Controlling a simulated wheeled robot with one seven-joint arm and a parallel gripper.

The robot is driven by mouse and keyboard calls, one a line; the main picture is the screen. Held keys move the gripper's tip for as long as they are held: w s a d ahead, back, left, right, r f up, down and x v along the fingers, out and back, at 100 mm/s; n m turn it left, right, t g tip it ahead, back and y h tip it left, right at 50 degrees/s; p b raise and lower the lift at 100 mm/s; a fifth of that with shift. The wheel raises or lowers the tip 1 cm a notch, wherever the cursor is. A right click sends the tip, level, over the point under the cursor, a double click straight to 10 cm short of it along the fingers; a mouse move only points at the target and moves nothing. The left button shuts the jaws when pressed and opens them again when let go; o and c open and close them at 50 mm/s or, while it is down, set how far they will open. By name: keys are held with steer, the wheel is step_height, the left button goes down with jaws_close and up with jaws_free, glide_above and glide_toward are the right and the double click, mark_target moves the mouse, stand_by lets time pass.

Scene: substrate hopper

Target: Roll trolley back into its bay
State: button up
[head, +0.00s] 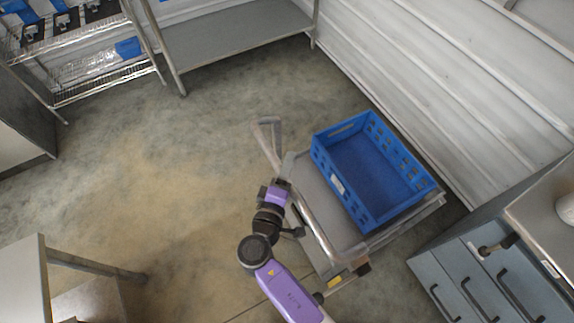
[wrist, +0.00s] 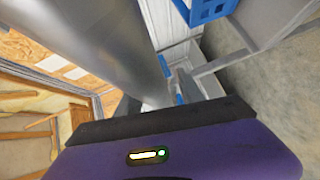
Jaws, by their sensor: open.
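The trolley (head: 317,187) has a grey deck and a pale metal push handle (head: 316,230) along its left side. A blue crate (head: 343,183) stands on the deck. My gripper (head: 279,187) is open at the handle, left of the deck. In the wrist view a wide metal bar (wrist: 95,40), apparently the handle, passes very close in front of my gripper's dark and purple body. The fingertips are hidden there, so I cannot tell whether the bar lies between them. A blue corner of the crate (wrist: 208,10) shows at the top. I cannot make out a marked bay.
A white panelled wall (head: 440,90) runs behind the trolley at the right. Grey drawer cabinets (head: 480,280) stand close to its lower right. A steel table (head: 230,40) and a wire rack (head: 100,75) stand at the back. The floor to the left is clear.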

jaws_close()
stand_by(1.4)
